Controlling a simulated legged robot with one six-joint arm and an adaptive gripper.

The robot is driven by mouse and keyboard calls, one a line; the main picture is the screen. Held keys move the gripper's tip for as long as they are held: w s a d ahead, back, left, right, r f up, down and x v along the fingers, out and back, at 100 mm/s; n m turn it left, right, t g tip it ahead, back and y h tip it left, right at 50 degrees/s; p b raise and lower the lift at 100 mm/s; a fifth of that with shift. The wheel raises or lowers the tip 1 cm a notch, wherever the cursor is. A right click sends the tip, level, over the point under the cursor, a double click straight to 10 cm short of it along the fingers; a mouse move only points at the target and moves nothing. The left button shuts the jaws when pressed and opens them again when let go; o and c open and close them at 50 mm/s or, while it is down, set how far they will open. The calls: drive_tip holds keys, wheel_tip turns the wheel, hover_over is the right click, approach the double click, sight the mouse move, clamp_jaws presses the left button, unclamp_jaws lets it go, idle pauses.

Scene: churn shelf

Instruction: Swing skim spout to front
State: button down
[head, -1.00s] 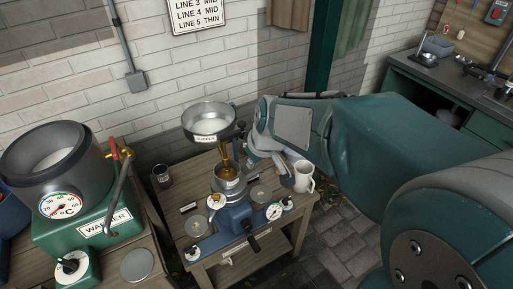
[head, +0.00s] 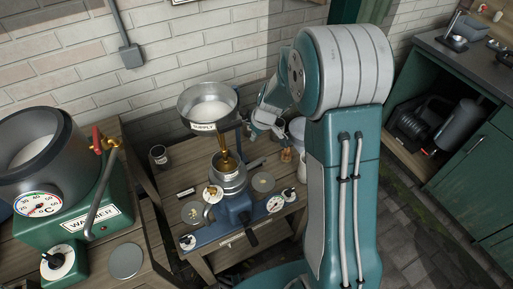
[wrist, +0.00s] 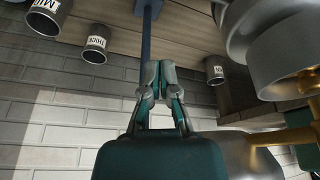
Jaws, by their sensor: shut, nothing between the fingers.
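The cream separator (head: 233,205) stands on the small wooden table, with a blue base and metal bowl. A grey spout-like piece (head: 254,162) sticks out from the bowl toward the back right; I cannot tell whether it is the skim spout. The supply pan (head: 207,104) sits above, with a brass tap (head: 227,160) running down to the bowl. My gripper (head: 257,131) is behind and right of the bowl, partly hidden. In the wrist view my gripper (wrist: 160,73) is shut and empty, its tips near a blue post (wrist: 149,20). The separator's metal parts (wrist: 285,50) are at upper right there.
The green warmer (head: 88,215) stands on a bench at left. A dark cup (head: 158,155) is at the table's back left. Labelled cups (wrist: 94,45) show in the wrist view. A white mug (head: 298,130) is beside my arm, partly hidden. Brick wall lies behind.

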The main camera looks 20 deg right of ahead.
drive_tip(key=d+x, duration=0.1)
drive_tip(key=x, duration=0.9)
drive_tip(key=s, duration=0.1)
drive_tip(key=s+d, duration=0.2)
drive_tip(key=shift+s+d+r, duration=0.15)
drive_tip(key=shift+s+r, duration=0.1)
drive_tip(key=shift+r, duration=0.05)
